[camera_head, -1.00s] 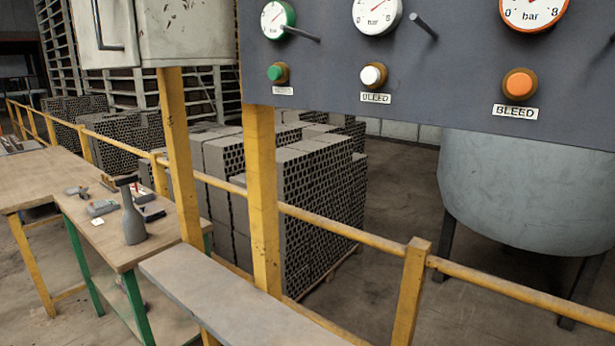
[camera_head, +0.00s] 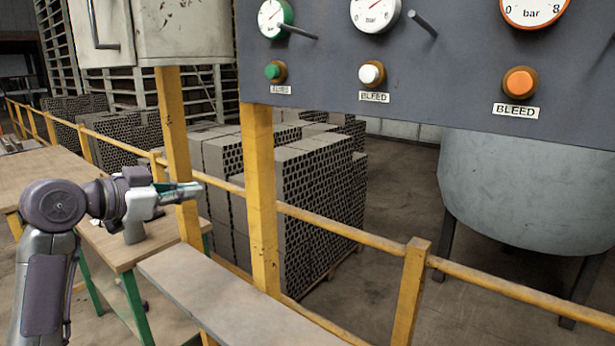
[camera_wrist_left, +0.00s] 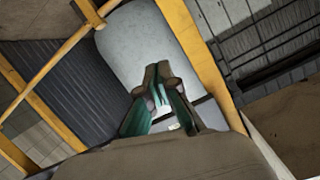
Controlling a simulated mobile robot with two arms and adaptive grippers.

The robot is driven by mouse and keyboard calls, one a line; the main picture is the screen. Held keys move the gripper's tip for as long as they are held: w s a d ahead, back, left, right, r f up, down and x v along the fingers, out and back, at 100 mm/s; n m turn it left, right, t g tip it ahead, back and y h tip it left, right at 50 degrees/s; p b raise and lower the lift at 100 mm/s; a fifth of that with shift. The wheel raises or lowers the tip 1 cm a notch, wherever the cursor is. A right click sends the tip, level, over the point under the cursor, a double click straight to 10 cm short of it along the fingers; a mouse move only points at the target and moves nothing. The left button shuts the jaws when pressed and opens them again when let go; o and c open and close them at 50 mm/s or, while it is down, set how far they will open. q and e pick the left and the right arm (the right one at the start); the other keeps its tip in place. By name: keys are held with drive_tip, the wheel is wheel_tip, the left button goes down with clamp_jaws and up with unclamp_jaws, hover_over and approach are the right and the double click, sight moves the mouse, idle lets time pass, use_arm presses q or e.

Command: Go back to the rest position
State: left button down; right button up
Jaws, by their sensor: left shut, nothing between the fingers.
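My left gripper (camera_head: 188,190) is raised at the left of the head view, in front of the left yellow post and above the level of the grey shelf. It is shut and empty, pointing right. In the left wrist view the gripper (camera_wrist_left: 158,90) shows its fingers together with nothing held. My right gripper is not in view. The gauge panel (camera_head: 330,75) is at the upper right of the head view, with a green button (camera_head: 273,72), a white button (camera_head: 371,73) and an orange button (camera_head: 519,82).
The grey shelf (camera_head: 235,300) is below and right of my left gripper. The wooden workbench (camera_head: 40,170) is behind my left arm. A yellow railing (camera_head: 340,229) crosses the view. Hollow brick stacks (camera_head: 310,190) and a grey tank (camera_head: 520,190) stand beyond it.

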use_arm(q)
drive_tip(key=s+d+f+n+g+y, duration=0.15)
drive_tip(key=s+f, duration=0.25)
drive_tip(key=f, duration=0.6)
drive_tip(key=s+f+n+g+y, duration=0.15)
drive_tip(key=s+f, duration=0.25)
drive_tip(key=f, duration=0.7)
drive_tip(key=s+d+f+n+g+y, duration=0.15)
drive_tip(key=s+f, duration=0.25)
drive_tip(key=f, duration=0.6)
drive_tip(key=s+a+f+n+g+y, duration=0.15)
drive_tip(key=s+f, duration=0.25)
drive_tip(key=s, duration=0.5)
drive_tip(key=s+f+n+g+y, duration=0.1)
drive_tip(key=s+f+y, duration=0.1)
drive_tip(key=s+f, duration=0.45)
drive_tip(key=s+a+f+n+g+y, duration=0.1)
drive_tip(key=s+f+n+g, duration=0.15)
drive_tip(key=s, duration=0.75)
wheel_tip(320, 180, down, 27)
drive_tip(key=s, duration=0.1)
drive_tip(key=s+a+f+m+g, duration=0.1)
drive_tip(key=s+a+f, duration=0.1)
drive_tip(key=s+f, duration=1.4)
drive_tip(key=shift+s+a+g+b, duration=0.2)
drive_tip(key=shift+s+g+b, duration=0.15)
drive_tip(key=shift+s+b, duration=0.05)
